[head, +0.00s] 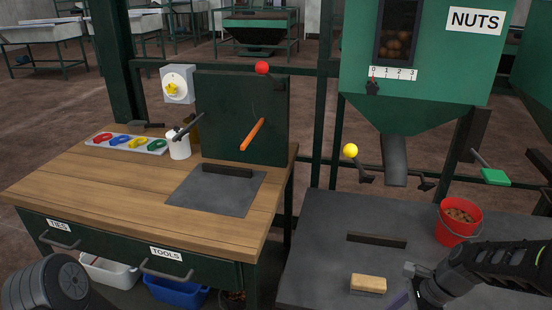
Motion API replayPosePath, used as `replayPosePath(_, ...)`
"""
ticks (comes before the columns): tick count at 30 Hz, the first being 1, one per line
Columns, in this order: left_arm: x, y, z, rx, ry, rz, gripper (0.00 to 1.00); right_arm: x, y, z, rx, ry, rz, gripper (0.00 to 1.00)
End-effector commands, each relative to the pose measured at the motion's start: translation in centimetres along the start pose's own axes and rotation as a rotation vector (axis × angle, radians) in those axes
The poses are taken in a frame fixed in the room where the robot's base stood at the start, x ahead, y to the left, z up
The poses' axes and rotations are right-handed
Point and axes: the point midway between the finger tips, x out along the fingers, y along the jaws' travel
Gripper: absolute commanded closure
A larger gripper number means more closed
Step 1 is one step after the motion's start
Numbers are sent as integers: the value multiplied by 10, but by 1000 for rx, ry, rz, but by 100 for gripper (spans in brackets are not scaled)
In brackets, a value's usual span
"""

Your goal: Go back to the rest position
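My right arm comes in from the lower right, and its gripper (413,287) is low over the front of the grey table (325,215), just right of a wooden block (368,284). A purple piece (399,300) shows beside the fingers at the bottom edge. I cannot tell whether it is held or whether the fingers are open. A dark rounded link of my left arm fills the lower left corner. My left gripper is out of the frame.
A wooden workbench (110,180) with drawers stands left, carrying a tray of coloured ties (125,144) and a white cup (179,147). A red bucket (459,221) of nuts stands on the grey table, below the green NUTS hopper (420,75). A dark bar (376,240) lies behind the block.

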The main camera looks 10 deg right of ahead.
Motion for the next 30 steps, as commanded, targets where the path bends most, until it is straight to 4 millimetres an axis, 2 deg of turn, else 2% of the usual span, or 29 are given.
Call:
replayPosePath(8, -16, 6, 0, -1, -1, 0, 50, 55, 11, 30, -265, -2, 21, 39)
replayPosePath(13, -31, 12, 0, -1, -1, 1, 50, 106, 36, 62, -544, -5, 39, 39)
replayPosePath(17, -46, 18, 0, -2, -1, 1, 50, 148, 75, 95, -842, -13, 57, 39)
replayPosePath(19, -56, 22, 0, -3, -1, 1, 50, 169, 106, 115, -1043, -21, 67, 39)
replayPosePath(21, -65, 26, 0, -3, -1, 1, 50, 185, 141, 132, -1245, -29, 75, 39)
replayPosePath(24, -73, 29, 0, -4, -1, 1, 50, 197, 177, 145, -1469, -35, 73, 39)
replayPosePath(27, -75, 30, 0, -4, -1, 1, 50, 202, 196, 151, -1591, -36, 67, 39)
replayPosePath(30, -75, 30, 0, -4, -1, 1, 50, 204, 201, 152, -1631, -34, 63, 39)
